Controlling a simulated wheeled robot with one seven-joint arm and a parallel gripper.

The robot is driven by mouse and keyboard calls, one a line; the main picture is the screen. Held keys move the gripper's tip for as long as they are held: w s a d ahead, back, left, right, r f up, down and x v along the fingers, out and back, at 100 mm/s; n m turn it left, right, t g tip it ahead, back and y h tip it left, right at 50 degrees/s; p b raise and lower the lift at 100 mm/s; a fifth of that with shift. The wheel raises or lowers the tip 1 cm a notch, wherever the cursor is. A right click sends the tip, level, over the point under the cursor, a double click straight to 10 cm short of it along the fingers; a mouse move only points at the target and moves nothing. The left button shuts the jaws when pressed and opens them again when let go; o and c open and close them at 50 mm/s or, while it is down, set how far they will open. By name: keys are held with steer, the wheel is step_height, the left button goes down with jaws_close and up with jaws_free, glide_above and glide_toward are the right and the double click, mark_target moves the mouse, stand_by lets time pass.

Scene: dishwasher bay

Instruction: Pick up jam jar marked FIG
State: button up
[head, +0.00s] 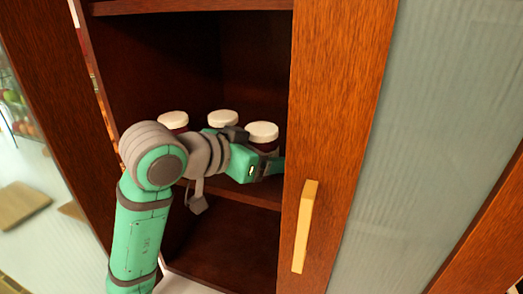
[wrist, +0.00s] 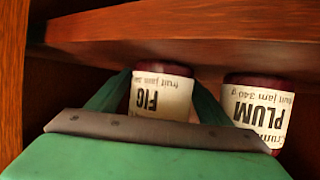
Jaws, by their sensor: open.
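The jam jar marked FIG (wrist: 160,95) shows upside down in the wrist view, with a cream label and dark red jam. My gripper (wrist: 161,86) is open, with one green finger on each side of this jar; I cannot tell whether they touch it. A jar marked PLUM (wrist: 258,108) stands just right of the right finger in that view. In the head view my gripper (head: 270,168) is in front of the rightmost white-lidded jar (head: 262,132). No label can be read there, and my arm hides the lower parts of the jars.
Two other white-lidded jars, one at the left (head: 173,120) and one in the middle (head: 222,118), share the cabinet shelf (head: 262,194). A wooden cabinet front with a yellow handle (head: 305,226) stands close to my gripper's right. The compartment below the shelf looks empty.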

steer(key=c, duration=1.3)
steer(key=shift+c, duration=1.4)
steer(key=shift+r, duration=0.15)
